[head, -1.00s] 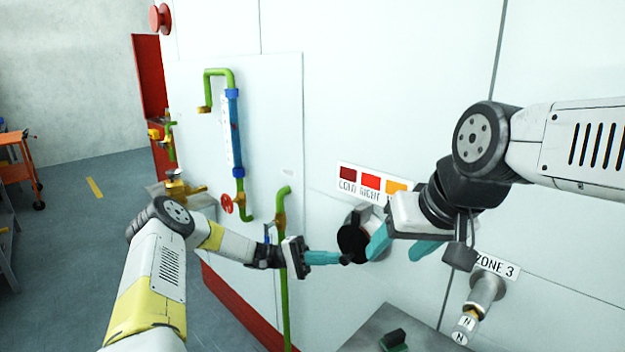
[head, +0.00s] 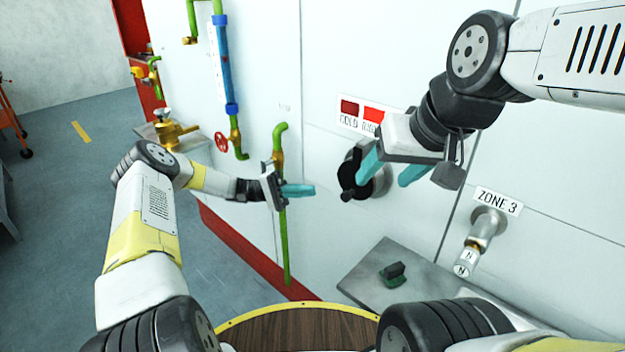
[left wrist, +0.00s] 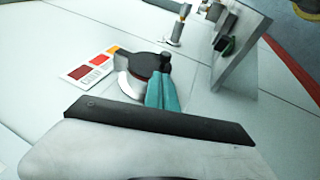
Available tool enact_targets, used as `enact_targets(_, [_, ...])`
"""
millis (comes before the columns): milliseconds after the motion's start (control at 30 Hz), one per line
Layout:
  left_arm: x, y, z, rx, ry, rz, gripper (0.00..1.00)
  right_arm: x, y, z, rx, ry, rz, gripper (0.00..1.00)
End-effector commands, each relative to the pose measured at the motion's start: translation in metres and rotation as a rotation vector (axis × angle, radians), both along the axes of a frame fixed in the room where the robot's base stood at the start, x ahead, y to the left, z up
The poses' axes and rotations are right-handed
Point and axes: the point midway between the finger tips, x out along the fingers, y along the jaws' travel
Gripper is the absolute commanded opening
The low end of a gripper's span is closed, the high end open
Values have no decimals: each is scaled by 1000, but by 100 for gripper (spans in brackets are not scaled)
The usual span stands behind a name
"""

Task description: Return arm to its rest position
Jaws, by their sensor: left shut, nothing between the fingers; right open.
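My left gripper (head: 300,190) is shut and empty, its teal fingers together, in front of the white wall panel beside the green pipe. It also shows in the left wrist view (left wrist: 162,92), its fingers overlapping the round black-and-metal port in the picture. My right gripper (head: 390,172) is open, its two teal fingers apart, at the upper right. One finger overlaps the black round port (head: 352,172) in the head view; I cannot tell whether they touch.
A grey shelf (head: 360,285) with a small dark green block (head: 393,273) juts from the wall. A pipe fitting (head: 480,235) sits under the ZONE 3 label (head: 497,200). A green pipe (head: 285,250) and a blue sight tube (head: 223,65) run along the wall at left.

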Motion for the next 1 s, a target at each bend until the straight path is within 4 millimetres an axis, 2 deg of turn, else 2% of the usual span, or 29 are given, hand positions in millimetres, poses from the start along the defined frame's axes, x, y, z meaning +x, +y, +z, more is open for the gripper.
enact_targets(300, [22, 43, -13, 1, -1, 2, 0, 0, 0, 0, 0, 0, 0, 59])
enact_targets(500, [26, 51, -10, 24, -8, -10, 0, 0, 0, 0, 0, 0, 0, 59])
enact_targets(667, [16, 39, 17, 180, -51, -64, 0, 0, 0, 0, 0, 0, 0, 59])
enact_targets(800, [-4, 27, 48, 403, -113, -114, 0, 0, 0, 0, 0, 0, 0, 59])
enact_targets(1000, [-37, 26, 86, 717, -221, -122, 0, 0, 0, 0, 0, 0, 0, 59])
